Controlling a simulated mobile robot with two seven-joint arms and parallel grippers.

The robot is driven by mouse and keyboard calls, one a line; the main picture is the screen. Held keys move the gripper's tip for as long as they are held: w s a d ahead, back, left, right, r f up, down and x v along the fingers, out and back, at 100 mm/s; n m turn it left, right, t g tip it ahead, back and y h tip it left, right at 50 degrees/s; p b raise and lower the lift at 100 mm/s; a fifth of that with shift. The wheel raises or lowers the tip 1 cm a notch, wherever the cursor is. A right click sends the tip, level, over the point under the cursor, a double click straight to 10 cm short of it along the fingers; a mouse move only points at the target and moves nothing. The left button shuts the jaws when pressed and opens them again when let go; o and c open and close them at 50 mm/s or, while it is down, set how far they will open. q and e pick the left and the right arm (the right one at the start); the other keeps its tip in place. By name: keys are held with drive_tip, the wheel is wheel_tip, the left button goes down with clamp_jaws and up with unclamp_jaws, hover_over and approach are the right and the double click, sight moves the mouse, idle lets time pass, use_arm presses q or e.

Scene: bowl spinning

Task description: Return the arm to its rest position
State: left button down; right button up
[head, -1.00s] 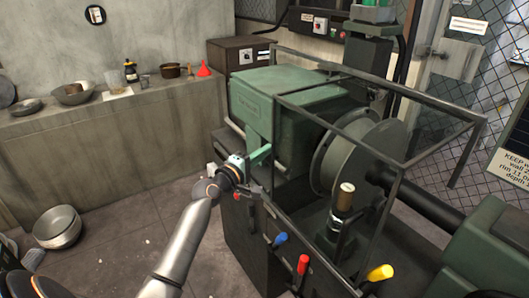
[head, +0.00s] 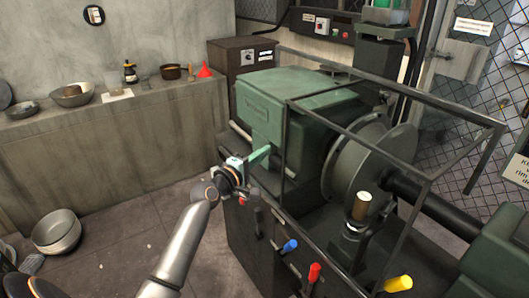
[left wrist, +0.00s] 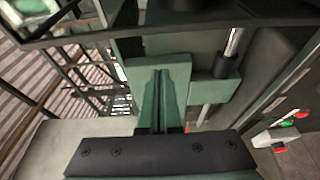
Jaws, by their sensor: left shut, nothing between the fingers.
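My left arm comes in from the bottom of the head view. My left gripper (head: 262,155) is at the front left side of the green spinning lathe (head: 300,95), with its green fingers closed together and empty. In the left wrist view the two fingers (left wrist: 161,95) lie side by side with no gap that I can see. They point toward the lathe body; I cannot tell if they touch it. My right gripper is in neither view.
A dark frame guard (head: 395,75) surrounds the round disc (head: 370,160). Metal bowls (head: 57,230) stand on the floor at left. The floor between (head: 130,225) is clear.

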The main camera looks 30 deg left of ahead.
use_arm(q)
drive_tip(key=s, duration=0.8)
drive_tip(key=shift+s, duration=0.4)
